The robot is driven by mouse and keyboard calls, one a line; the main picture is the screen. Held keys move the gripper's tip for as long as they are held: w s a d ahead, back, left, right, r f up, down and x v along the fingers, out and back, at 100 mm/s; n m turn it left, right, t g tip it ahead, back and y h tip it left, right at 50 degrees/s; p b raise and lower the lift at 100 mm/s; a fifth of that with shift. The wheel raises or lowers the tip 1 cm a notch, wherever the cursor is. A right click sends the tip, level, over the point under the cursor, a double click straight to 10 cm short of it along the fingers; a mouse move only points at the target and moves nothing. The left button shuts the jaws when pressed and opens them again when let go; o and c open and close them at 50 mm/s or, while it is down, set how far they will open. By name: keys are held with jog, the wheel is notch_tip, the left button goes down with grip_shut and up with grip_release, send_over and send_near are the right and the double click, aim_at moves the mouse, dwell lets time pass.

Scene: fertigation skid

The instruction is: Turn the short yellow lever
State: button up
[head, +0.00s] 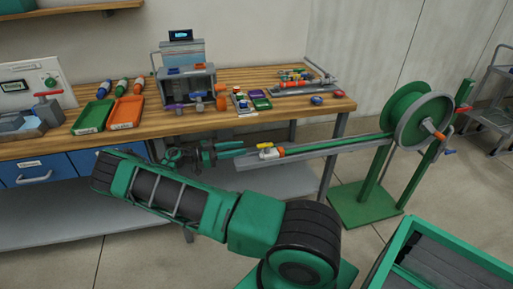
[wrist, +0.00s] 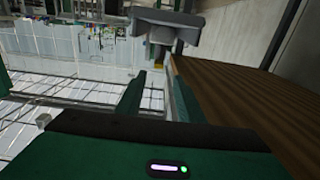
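A short yellow lever (head: 265,146) sits on a white and orange valve (head: 270,153) at the left end of a long grey rail, in front of the workbench. My gripper (head: 244,148) is just left of the lever, its green fingers pointing right toward it. The fingers are apart with a gap between them, which also shows in the wrist view (wrist: 156,70). Nothing is between them. They appear short of the lever and not touching it. In the wrist view a small dark yellowish part (wrist: 156,52) shows beneath a grey shape; I cannot tell if it is the lever.
The grey rail (head: 345,148) runs right to a green hose reel (head: 408,115) on a stand. The wooden workbench (head: 200,130) lies close behind my gripper, holding trays, bottles and fittings. A green-rimmed crate (head: 400,245) stands at lower right. Floor is clear before the reel.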

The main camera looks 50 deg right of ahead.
aim_at(260, 145)
jog(key=x, duration=1)
jog(key=shift+a+r, duration=0.1)
